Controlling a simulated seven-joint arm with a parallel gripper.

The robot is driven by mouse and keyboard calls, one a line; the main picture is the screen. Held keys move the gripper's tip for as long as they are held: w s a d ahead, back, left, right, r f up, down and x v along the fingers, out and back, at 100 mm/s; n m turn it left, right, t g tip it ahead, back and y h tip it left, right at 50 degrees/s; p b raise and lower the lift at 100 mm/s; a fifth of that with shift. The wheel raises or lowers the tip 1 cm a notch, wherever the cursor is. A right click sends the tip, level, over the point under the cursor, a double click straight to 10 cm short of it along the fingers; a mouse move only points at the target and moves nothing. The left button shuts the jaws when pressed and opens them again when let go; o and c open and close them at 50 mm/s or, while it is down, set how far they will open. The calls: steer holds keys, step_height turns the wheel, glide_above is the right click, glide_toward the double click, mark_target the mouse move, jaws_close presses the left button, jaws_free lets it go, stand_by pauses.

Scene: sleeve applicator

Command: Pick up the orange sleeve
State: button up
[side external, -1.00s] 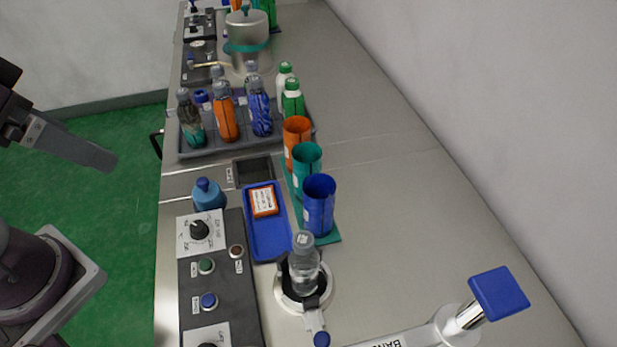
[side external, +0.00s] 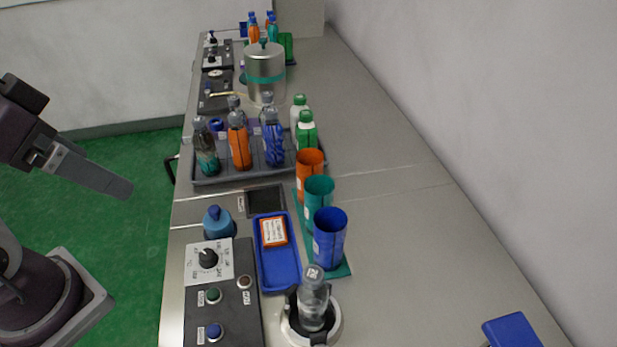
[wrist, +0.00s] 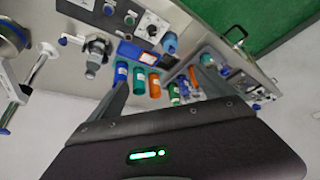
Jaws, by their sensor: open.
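The orange sleeve (side external: 310,164) is an open-topped upright cylinder, farthest back in a row with a teal sleeve (side external: 319,195) and a blue sleeve (side external: 329,240) on a teal mat (side external: 338,270). It also shows in the wrist view (wrist: 155,86), between my fingers in the picture. My gripper (side external: 122,187) is at the left in the side view, over the green floor and well away from the sleeve. In the wrist view my gripper (wrist: 164,72) has its two fingers spread, with nothing held between them. The sleeve's lower part is partly hidden by the teal sleeve in the side view.
A grey tray (side external: 215,180) of several bottles stands behind the sleeves. A blue tray (side external: 280,268) with an orange-labelled box, a control panel (side external: 240,325) and a clear bottle (side external: 313,300) on a stand are nearer.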

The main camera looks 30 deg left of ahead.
steer(key=c, duration=0.5)
steer(key=w+d+r+m+g+h, duration=0.2)
steer(key=w+r+g, duration=0.1)
steer(key=w, duration=1.3)
steer(key=w+f+m+g, duration=0.1)
steer(key=w+f, duration=0.4)
steer(key=w, duration=0.6)
steer(key=w+d+f+m, duration=0.2)
steer(key=w+f, duration=0.1)
steer(key=f, duration=0.5)
steer(key=w+d+f+m+g+y, duration=0.1)
steer(key=w+f, duration=0.3)
steer(key=f, duration=0.4)
steer(key=w+d+f+m+y, duration=0.1)
steer(key=w+d+f+m, duration=0.1)
steer(key=f, duration=0.6)
steer(key=shift+w+d+f+m+g, duration=0.15)
steer(key=shift+w+d+m, duration=0.1)
steer(key=shift+w, duration=0.15)
steer(key=shift+w+d+f+m+g, duration=0.15)
steer(key=shift+w+m, duration=0.1)
steer(key=shift+w, duration=0.15)
